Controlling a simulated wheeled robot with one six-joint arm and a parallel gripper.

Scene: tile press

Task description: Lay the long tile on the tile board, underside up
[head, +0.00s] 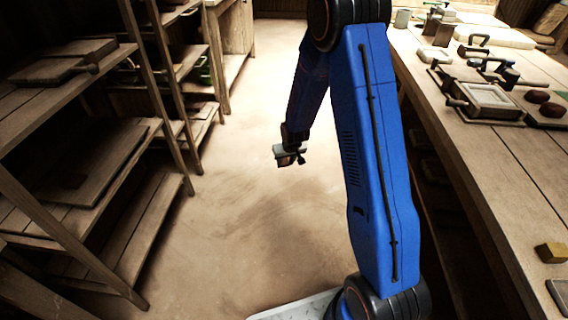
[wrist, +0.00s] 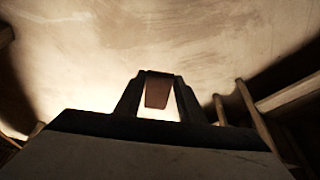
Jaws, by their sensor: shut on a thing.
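My gripper (head: 291,157) hangs over the open floor in the middle of the head view, away from the bench and the shelves. It is shut on a small reddish-brown piece, which shows between the fingers in the wrist view (wrist: 157,94). This piece may be the long tile; its full length and which face is its underside cannot be told. In the head view the gripper and the piece are small and partly merge. I cannot tell which board on the bench is the tile board.
The workbench (head: 478,150) runs along the right. It bears a framed press (head: 490,97), dark red lumps (head: 538,96) and a yellowish block (head: 551,253). Wooden shelves (head: 75,205) with boards stand at the left. The floor (head: 240,220) between them is clear.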

